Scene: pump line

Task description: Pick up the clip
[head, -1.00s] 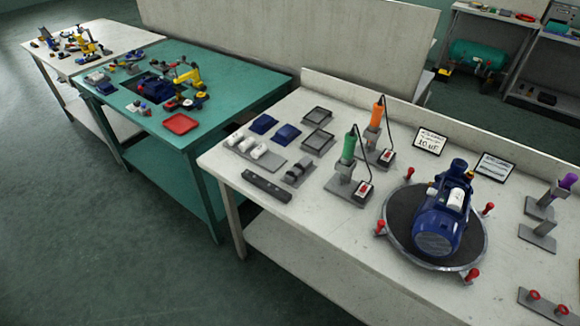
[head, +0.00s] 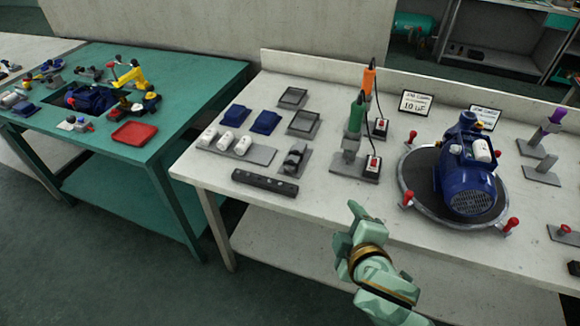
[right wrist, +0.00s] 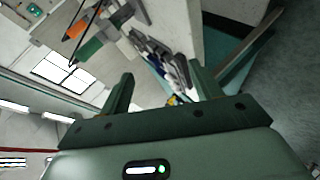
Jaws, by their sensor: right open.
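A small dark grey piece that looks like the clip (head: 295,157) lies on a grey plate on the white bench, right of the white cylinders. My right gripper (head: 350,222) is in front of the bench edge, lower right of the clip in the head view and well apart from it. In the right wrist view the two fingers of the right gripper (right wrist: 162,88) stand apart with nothing between them. The bench shows tilted beyond them, and I cannot single out the clip there. My left gripper is not in view.
A black bar (head: 265,183) lies near the front edge. White cylinders (head: 225,142), blue covers (head: 265,121) and grey trays (head: 303,122) are around the clip. A green-handled tool (head: 357,115) stands close to its right. A blue pump (head: 467,180) sits on a round turntable (head: 418,187).

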